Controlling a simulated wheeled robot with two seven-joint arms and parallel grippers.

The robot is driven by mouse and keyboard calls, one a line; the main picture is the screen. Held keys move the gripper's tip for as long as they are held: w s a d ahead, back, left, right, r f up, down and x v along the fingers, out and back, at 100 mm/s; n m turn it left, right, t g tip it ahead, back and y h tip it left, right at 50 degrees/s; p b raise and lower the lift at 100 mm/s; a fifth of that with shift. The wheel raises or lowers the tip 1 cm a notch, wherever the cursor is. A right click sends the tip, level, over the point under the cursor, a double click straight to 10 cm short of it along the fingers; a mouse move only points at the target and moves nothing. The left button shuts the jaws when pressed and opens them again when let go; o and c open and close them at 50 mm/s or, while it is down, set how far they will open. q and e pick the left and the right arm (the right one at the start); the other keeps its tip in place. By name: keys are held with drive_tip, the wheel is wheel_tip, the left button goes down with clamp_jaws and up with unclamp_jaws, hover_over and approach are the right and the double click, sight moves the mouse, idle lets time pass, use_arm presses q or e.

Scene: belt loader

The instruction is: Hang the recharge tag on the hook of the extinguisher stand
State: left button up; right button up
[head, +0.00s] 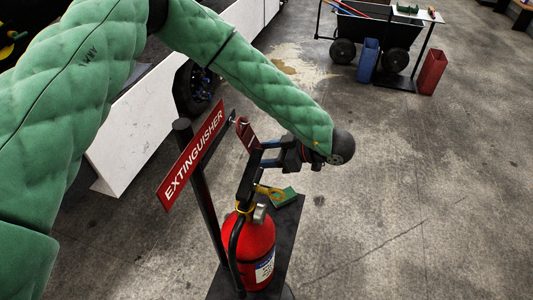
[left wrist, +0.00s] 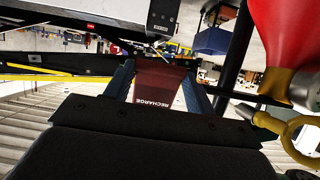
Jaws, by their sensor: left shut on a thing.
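The dark red recharge tag (head: 246,134) is held in my left gripper (head: 263,153), whose blue fingers are shut on it. In the left wrist view the tag (left wrist: 162,84) lies between both fingers with the word RECHARGE facing the camera. The extinguisher stand has a dark post (head: 205,205) and a red EXTINGUISHER sign (head: 193,155). The tag's upper end is close to the right end of the sign, near a thin dark arm (head: 222,128). I cannot tell whether tag and hook touch. My right gripper is not in view.
The red extinguisher (head: 250,250) with a yellow ring (head: 270,192) stands on the dark base (head: 290,222), just below my gripper. A black cart (head: 375,30) and blue (head: 368,60) and red bins (head: 432,72) stand behind. Floor at right is clear.

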use_arm(q)
drive_tip(key=o, duration=1)
drive_tip(key=shift+c, duration=0.2)
drive_tip(key=shift+o, duration=0.4)
drive_tip(key=shift+w+f, duration=0.1)
drive_tip(key=shift+d, duration=0.15)
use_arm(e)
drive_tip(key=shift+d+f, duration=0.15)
